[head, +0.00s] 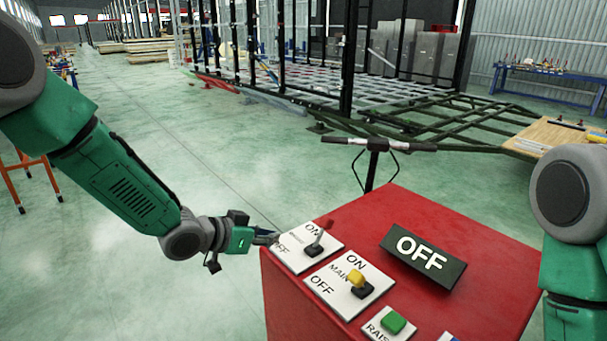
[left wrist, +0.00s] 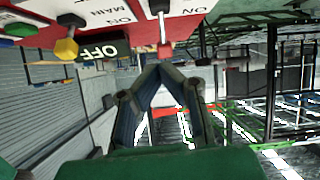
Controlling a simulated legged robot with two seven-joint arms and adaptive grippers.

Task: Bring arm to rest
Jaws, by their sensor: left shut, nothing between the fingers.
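My left arm comes in from the left in the head view. Its gripper (head: 266,238) is at the left edge of the red control box (head: 300,294), close to the red-tipped lever switch (head: 318,240). I cannot tell whether it touches the box. In the left wrist view the left gripper (left wrist: 161,68) is shut and empty, its fingertips together near the red lever tip (left wrist: 165,50). My right arm shows at the right edge of the head view; its gripper is out of view.
The box top holds a yellow-tipped MAIN lever (head: 357,279), a black OFF sign (head: 423,258) and a green button (head: 393,322). A handlebar (head: 378,145) stands behind the box. A trailer frame (head: 430,115) lies beyond. Open floor (head: 110,240) is left of the box.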

